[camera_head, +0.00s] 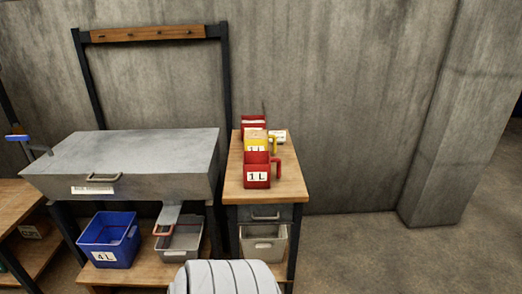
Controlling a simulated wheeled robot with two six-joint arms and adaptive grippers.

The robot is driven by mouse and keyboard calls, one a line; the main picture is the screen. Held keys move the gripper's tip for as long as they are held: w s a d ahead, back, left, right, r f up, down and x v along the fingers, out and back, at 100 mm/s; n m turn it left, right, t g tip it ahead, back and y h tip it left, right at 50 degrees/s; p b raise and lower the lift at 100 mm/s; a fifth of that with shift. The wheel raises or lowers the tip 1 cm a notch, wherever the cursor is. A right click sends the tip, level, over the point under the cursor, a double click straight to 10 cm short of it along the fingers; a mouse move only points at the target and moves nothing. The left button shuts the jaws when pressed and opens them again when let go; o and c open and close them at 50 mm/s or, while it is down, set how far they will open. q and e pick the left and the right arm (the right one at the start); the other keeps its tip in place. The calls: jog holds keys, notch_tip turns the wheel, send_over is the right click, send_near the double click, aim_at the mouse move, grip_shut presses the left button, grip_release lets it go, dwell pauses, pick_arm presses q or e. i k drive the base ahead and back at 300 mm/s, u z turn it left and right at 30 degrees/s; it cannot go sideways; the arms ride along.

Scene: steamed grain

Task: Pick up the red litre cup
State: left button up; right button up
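The red litre cup (257,170) stands near the front of a small wooden table, right of the large grey metal box. It has a white "1 L" label on its front and a red handle on its right side. A yellow container (256,139), also labelled, stands close behind it and is partly hidden by it. Another red container (253,121) stands farther back.
The wooden table (290,188) has some bare top right of the cup. The grey metal box (130,160) stands to its left. Below are a blue bin (109,236) labelled "4 L", a grey bin (181,238) and a pale bin (264,243). Floor on the right (390,260) is clear.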

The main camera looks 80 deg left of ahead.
aim_at(262, 169)
jog(key=u, duration=0.6)
jog(key=i, duration=0.8)
jog(key=u, duration=0.85)
